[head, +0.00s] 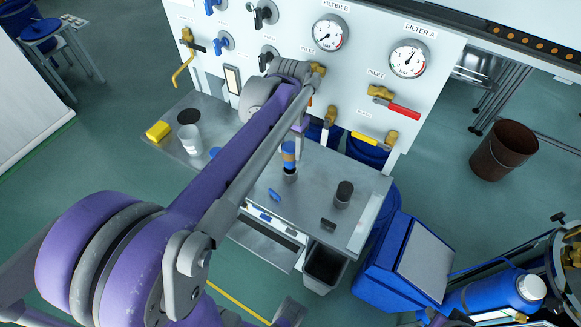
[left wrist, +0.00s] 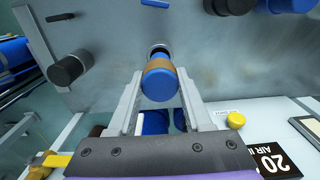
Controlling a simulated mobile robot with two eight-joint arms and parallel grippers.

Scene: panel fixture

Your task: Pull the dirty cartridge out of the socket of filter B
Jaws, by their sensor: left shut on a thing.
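A cartridge with a blue end and a brown band (head: 289,158) stands near the middle of the grey bench below the panel. It also shows in the left wrist view (left wrist: 160,82), between the two fingers. My left gripper (head: 299,128) reaches down to it from above, and its fingers (left wrist: 158,100) are shut on the cartridge's sides. A dark round part shows at the cartridge's far end; whether it still sits in a socket I cannot tell. The label FILTER B (head: 335,6) is above a gauge on the panel. My right gripper is not visible.
On the bench (head: 245,165) stand a dark cylinder (head: 343,194), a small dark block (head: 327,224), a blue clip-like piece (head: 274,195), a white cup (head: 190,139) and a yellow box (head: 158,131). Valve handles (head: 403,109) project from the panel. A bin (head: 323,268) stands below the front edge.

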